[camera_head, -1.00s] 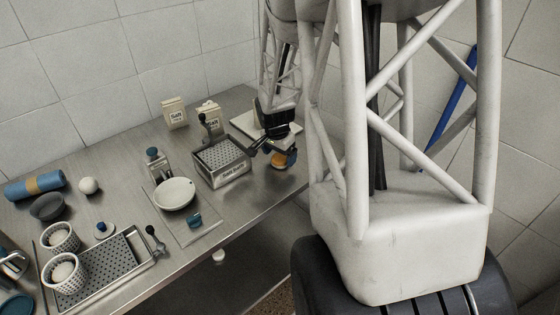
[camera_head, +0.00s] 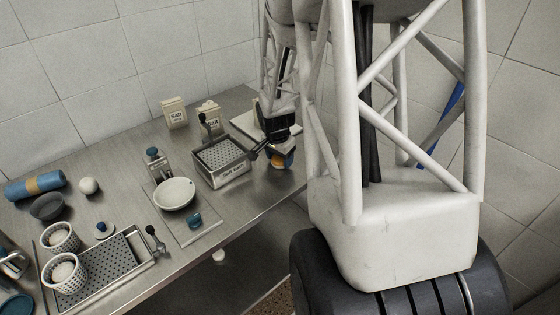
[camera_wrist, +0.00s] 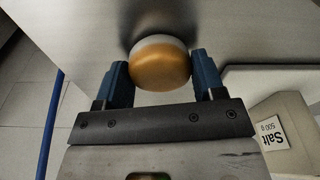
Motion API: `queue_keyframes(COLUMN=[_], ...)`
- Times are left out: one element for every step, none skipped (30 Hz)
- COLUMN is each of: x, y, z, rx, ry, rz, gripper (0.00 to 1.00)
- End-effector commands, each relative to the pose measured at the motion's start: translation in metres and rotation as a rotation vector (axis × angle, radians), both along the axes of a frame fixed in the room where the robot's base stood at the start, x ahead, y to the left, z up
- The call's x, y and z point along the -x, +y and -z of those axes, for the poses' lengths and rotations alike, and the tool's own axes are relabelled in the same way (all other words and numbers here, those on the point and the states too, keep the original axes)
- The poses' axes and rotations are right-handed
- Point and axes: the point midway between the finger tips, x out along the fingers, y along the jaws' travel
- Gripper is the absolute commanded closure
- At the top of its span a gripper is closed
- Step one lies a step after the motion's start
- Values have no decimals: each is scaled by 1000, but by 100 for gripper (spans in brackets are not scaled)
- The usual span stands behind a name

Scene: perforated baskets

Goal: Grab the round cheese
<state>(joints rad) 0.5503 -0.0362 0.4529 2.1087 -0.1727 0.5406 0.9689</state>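The round cheese (camera_wrist: 160,66) is orange with a pale face and lies on the steel table. In the wrist view it sits between the two blue fingertips of my gripper (camera_wrist: 160,76), which are spread wide, one on each side. The fingers are very close to its sides; I cannot tell whether they touch it. In the head view my gripper (camera_head: 282,158) is low over the right end of the table, and only a small orange part of the cheese (camera_head: 289,158) shows, the rest hidden by the fingers.
A perforated metal box (camera_head: 222,167) stands just left of my gripper. A pale board (camera_head: 245,122) and salt packs (camera_head: 174,112) are behind. A white bowl (camera_head: 174,194) and perforated baskets (camera_head: 61,239) are farther left. The table's front edge (camera_head: 225,238) is close.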

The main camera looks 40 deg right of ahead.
Motion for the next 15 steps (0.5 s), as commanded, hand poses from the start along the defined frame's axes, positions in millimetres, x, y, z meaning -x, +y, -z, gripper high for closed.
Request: queue_keyframes(x=[0,0,0,0,0,0,0,0,0,0,0,0,0,0,0], y=[0,0,0,0,0,0,0,0,0,0,0,0,0,0,0], z=[0,0,0,0,0,0,0,0,0,0,0,-1,-1,-2,-3], rx=[0,0,0,0,0,0,0,0,0,0,0,0,0,0,1], ry=[0,0,0,0,0,0,0,0,0,0,0,0,0,0,-1], rz=[0,0,0,0,0,0,0,0,0,0,0,0,0,0,0], gripper=[48,53,59,63,63,63,63,63,63,63,63,63,63,63,63])
